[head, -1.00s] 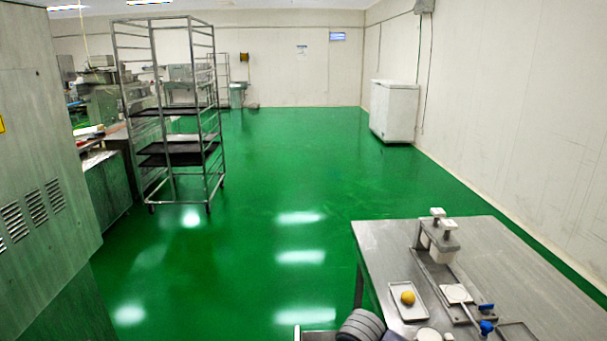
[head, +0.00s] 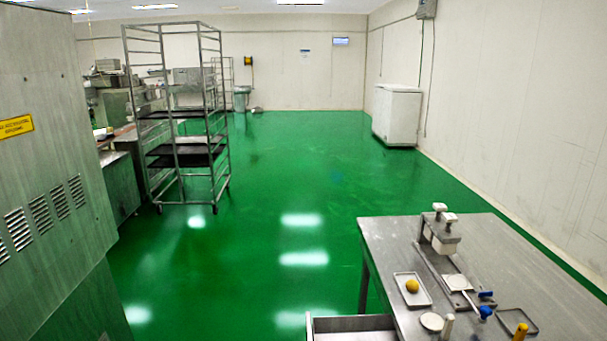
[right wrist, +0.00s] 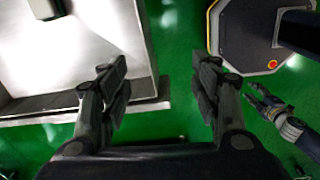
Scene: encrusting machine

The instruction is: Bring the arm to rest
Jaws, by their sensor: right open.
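My right gripper (right wrist: 160,85) shows in the right wrist view. Its two dark fingers are spread wide apart with nothing between them, above the green floor. Another dark gripper, seemingly my left one (right wrist: 268,102), shows small at the right edge of that view; its finger state is unclear. Neither gripper shows in the head view.
A steel table (head: 520,270) at the lower right bears a press-like device (head: 440,232), a small tray (head: 425,300) with a yellow ball (head: 412,286), and small tools. A rack (head: 160,150) stands left, a white chest (head: 397,115) farther back. Green floor between is clear.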

